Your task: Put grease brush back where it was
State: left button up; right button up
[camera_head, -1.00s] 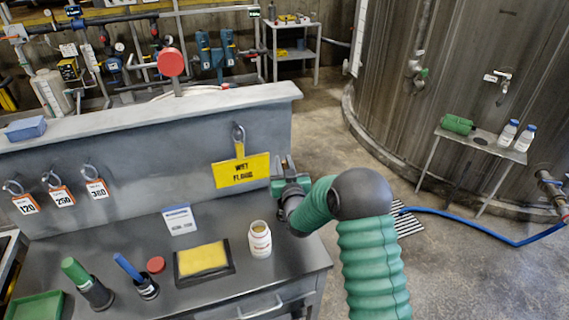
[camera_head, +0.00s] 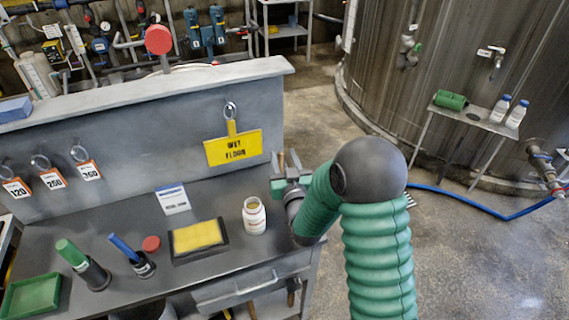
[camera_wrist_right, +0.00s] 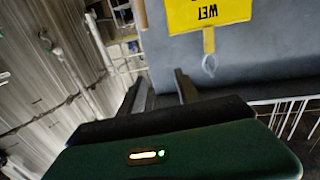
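I cannot tell which item is the grease brush. A green-handled tool (camera_head: 72,254) and a blue-handled tool (camera_head: 124,248) stand tilted in dark holders at the bench's left; their lower ends are hidden. My right gripper (camera_head: 286,160) is at the bench's right end, behind and right of an open white jar (camera_head: 254,216), touching none of these tools. In the right wrist view its two fingers (camera_wrist_right: 158,82) are apart with nothing visible between them. My left gripper is not in view.
A yellow pad (camera_head: 197,236) in a black tray, a red lid (camera_head: 151,243) and a green tray (camera_head: 32,296) lie on the bench. A yellow sign (camera_head: 233,148) hangs on the back panel, left of my right gripper. A drawer handle (camera_head: 240,294) juts out in front.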

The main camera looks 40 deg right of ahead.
jog(key=s+a+f+n+g+y, duration=0.3)
jog(key=s+a+f+g+y, duration=0.25)
jog(key=a+f, duration=0.4)
jog(key=s+a+f+g, duration=0.1)
jog(key=s+a+g, duration=0.1)
jog(key=s, duration=0.3)
jog(key=s+a+f+n+g+y, duration=0.1)
jog(key=s+a+g, duration=0.2)
jog(key=s, duration=0.3)
jog(key=s+a+f+g, duration=0.1)
jog(key=s+a+g, duration=0.2)
jog(key=s, duration=0.3)
jog(key=shift+s+n, duration=0.2)
jog(key=shift+n, duration=0.1)
